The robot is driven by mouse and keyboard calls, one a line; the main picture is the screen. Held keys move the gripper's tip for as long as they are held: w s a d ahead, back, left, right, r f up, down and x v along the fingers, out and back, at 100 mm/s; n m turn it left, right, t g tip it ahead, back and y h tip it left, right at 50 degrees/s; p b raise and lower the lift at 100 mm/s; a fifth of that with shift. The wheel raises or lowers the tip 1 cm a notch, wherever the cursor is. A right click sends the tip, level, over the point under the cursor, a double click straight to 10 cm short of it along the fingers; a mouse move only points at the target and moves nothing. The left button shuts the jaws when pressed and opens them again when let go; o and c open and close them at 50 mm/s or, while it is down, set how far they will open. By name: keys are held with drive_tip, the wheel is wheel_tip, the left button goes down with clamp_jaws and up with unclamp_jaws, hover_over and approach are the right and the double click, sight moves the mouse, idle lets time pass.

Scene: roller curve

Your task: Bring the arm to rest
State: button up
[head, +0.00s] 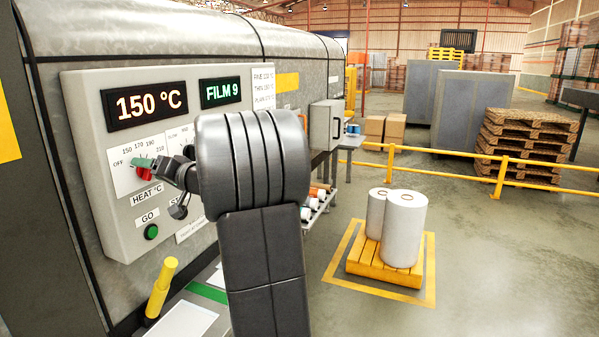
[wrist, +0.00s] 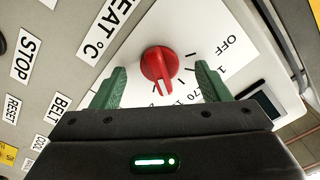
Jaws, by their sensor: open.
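My gripper (head: 148,166) is at the heat dial on the control panel (head: 103,228) in the head view. In the wrist view my gripper (wrist: 160,88) is open, with its green fingers apart on either side of the red heat knob (wrist: 160,68). Clear space shows between the knob and each finger. The red knob also shows in the head view (head: 145,174), partly covered by the gripper. My dark arm covers the middle of the head view and hides part of the panel.
A green GO button (head: 151,232) sits below the dial. A yellow post (head: 161,287) stands below the panel. A grey box (head: 326,125) juts out to the right. Film rolls (head: 404,229) stand on a yellow pallet (head: 383,268). Open floor lies at the right.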

drive_tip(key=shift+r+n+p, duration=0.1)
drive_tip(key=shift+n+p, duration=0.95)
drive_tip(key=shift+n, duration=0.15)
